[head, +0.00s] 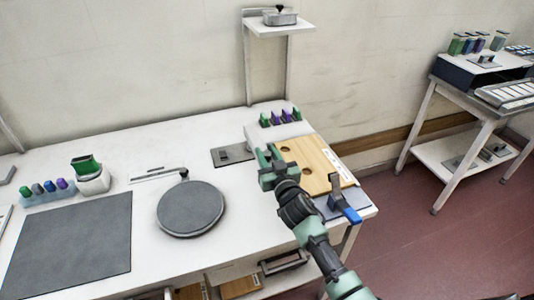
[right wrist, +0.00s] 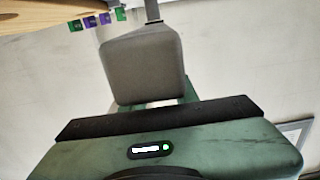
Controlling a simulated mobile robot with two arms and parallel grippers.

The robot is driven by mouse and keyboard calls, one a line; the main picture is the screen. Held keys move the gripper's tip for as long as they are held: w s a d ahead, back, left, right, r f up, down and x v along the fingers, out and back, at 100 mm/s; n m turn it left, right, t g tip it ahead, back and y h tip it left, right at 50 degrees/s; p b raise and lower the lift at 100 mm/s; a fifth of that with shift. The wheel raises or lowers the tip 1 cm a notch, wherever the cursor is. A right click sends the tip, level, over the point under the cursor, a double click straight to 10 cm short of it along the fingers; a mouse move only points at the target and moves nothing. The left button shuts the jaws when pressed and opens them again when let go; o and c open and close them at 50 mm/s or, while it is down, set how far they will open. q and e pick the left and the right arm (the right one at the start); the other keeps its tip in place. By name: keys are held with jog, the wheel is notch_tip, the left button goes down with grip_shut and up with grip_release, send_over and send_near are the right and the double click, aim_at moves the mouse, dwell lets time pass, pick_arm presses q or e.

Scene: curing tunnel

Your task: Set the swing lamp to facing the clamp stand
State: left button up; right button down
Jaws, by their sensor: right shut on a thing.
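My right gripper (head: 268,163) is over the left edge of a wooden board with holes (head: 312,165) at the right end of the white table. In the right wrist view a grey, rounded block on a thin stem (right wrist: 147,62), which looks like the swing lamp's head, sits at the jaws. The gripper is shut on it. In the head view the lamp is hidden or cannot be told apart from the gripper. A dark upright piece with a blue handle (head: 347,208) by the board's front corner may be the clamp stand. My left gripper is not in view.
A round dark disc (head: 190,209) and a dark mat (head: 70,243) lie on the table (head: 148,212). Green and purple pieces (head: 280,117) stand behind the board. A raised shelf (head: 278,27) rises at the back. A side cart (head: 462,125) stands apart at right.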

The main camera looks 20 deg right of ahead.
dwell(0.8)
jog(key=shift+d, duration=0.1)
jog(key=d+n+y+p, duration=0.2)
jog(key=d+y, duration=0.1)
jog(key=d+n+y+p, duration=0.1)
jog(key=shift+w+d+g+y, duration=0.2)
jog(key=shift+w+g+y, duration=0.1)
jog(key=shift+w+g, duration=0.1)
jog(key=c, duration=1.1)
grip_release()
jog(key=shift+r, duration=0.1)
notch_tip(320, 180, up, 20)
jog(key=shift+f, duration=0.1)
